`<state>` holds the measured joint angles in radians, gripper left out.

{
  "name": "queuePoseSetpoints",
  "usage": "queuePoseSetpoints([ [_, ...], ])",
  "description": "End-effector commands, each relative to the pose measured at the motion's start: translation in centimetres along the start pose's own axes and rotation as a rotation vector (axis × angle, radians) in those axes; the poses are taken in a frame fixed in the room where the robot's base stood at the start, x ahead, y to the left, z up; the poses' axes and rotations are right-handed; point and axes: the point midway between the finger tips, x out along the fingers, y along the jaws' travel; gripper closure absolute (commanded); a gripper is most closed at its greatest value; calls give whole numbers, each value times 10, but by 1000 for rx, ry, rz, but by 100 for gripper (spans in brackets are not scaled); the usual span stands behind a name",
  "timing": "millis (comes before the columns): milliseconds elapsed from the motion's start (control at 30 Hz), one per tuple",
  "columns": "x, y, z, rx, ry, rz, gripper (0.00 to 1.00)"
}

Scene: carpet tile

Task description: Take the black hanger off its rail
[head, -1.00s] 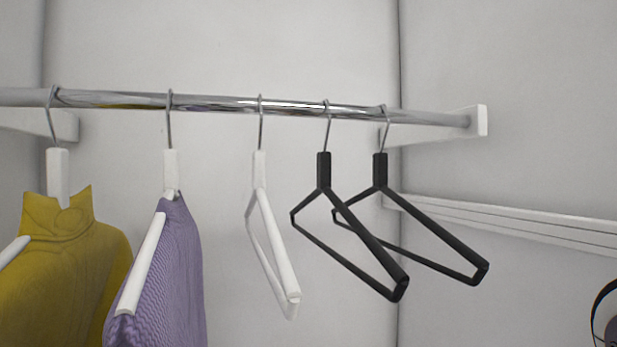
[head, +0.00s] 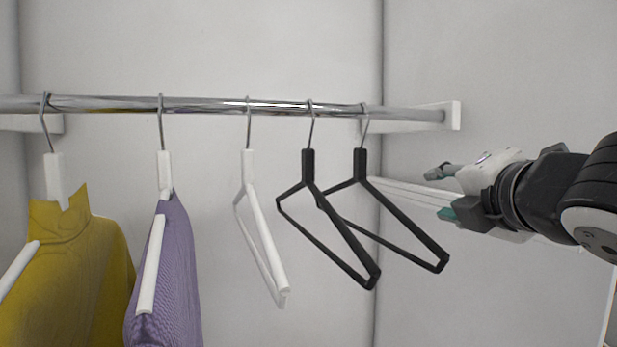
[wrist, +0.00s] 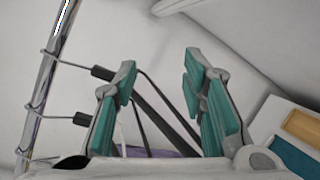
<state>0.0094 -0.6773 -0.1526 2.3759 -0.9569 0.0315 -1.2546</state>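Two black hangers hang from the chrome rail (head: 200,104) by wire hooks. The right black hanger (head: 405,220) is nearest the rail's right end. The left black hanger (head: 330,240) hangs just beside it, partly overlapping in view. My gripper (head: 440,193) is to the right of both hangers, apart from them, with its fingers pointing left. In the wrist view my gripper (wrist: 160,85) has its teal-padded fingers spread with nothing held. The rail (wrist: 45,75) is at left there, and the black hangers (wrist: 150,100) show beyond and between the fingers.
A white hanger (head: 262,235) hangs empty to the left. Further left hang a purple garment (head: 172,265) and a yellow garment (head: 75,255) on white hangers. A white bracket (head: 450,115) holds the rail's right end. A ledge (head: 400,190) runs along the right wall.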

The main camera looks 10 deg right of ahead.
Motion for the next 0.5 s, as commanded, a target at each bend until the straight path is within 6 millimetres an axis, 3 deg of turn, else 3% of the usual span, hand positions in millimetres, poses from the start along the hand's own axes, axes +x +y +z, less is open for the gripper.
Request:
queuePoseSetpoints([
  [100,2,32,1,-381,16,142,62],
  [233,-1,55,-7,-730,27,270,62],
  [400,-5,67,-18,-986,32,365,62],
  [500,-2,70,-21,-1036,35,384,62],
])
